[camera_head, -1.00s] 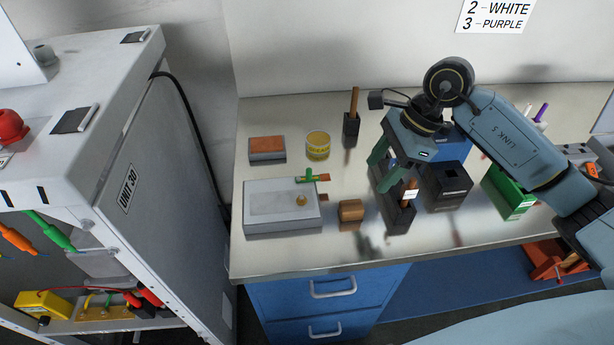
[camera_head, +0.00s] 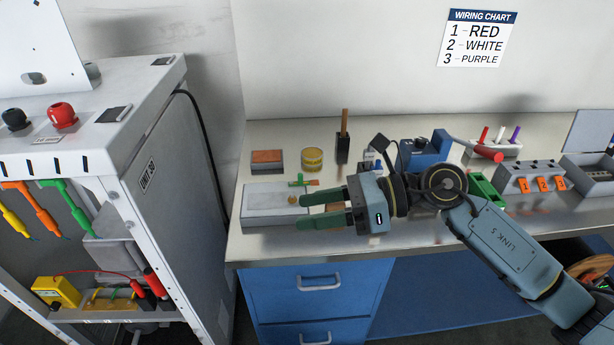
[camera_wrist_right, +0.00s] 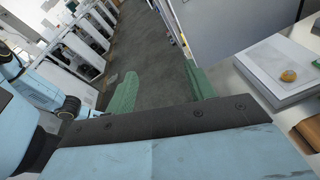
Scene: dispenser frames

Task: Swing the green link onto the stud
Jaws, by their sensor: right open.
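My right gripper (camera_head: 300,212) is open and empty, its green fingers pointing left in front of the right end of a pale block (camera_head: 262,211). In the wrist view its fingers (camera_wrist_right: 160,70) have only floor between them, and the block (camera_wrist_right: 270,68) is off to the right. A brass stud (camera_head: 292,199) stands on the block and shows in the wrist view too (camera_wrist_right: 288,76). A small green link (camera_head: 298,183) with an orange end lies at the block's back edge, apart from the stud. A longer green piece (camera_head: 62,205) hangs in the left cabinet. My left gripper is out of view.
The grey cabinet (camera_head: 185,190) stands left of the bench, with orange (camera_head: 38,208) and yellow (camera_head: 12,217) pieces hanging inside. An orange-topped box (camera_head: 267,161), a yellow tin (camera_head: 312,159) and a dark holder (camera_head: 343,148) stand behind the block. A gap of floor separates bench and cabinet.

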